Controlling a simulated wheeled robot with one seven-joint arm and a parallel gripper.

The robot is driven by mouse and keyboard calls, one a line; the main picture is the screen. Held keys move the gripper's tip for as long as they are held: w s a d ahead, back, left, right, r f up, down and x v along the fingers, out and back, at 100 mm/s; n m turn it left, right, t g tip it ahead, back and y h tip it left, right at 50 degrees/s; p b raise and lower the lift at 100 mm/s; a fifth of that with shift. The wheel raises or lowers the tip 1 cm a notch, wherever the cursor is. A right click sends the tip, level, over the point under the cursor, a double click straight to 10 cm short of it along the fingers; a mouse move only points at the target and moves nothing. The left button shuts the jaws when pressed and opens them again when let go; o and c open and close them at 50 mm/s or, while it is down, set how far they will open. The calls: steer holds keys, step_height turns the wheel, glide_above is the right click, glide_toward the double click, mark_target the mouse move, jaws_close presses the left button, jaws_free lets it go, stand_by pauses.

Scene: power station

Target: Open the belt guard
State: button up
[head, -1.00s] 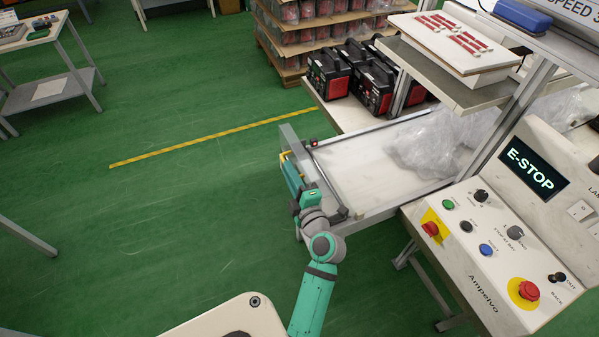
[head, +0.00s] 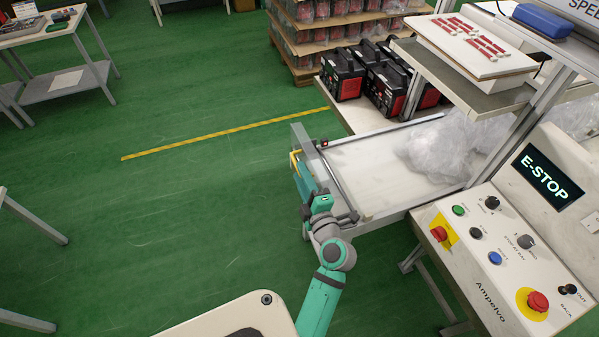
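The belt guard (head: 301,142) appears to be the grey plate at the near-left end of the conveyor, with a yellow handle (head: 294,160) beside it. The white conveyor belt (head: 365,172) runs right from there. My teal and grey arm reaches up from the bottom, and my gripper (head: 304,176) is at the guard's outer side by the yellow handle. The arm's wrist hides the fingertips, so I cannot tell whether they are open or shut, or touching the handle.
The control panel (head: 500,265) at right shows E-STOP on its screen (head: 547,178) and has red buttons. Clear plastic bags (head: 440,143) lie on the belt. Black and red cases (head: 343,75) stand behind. Green floor to the left is free, with a table (head: 62,50) farther off.

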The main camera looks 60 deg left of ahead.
steer(key=s+d, duration=0.1)
steer(key=d, duration=0.8)
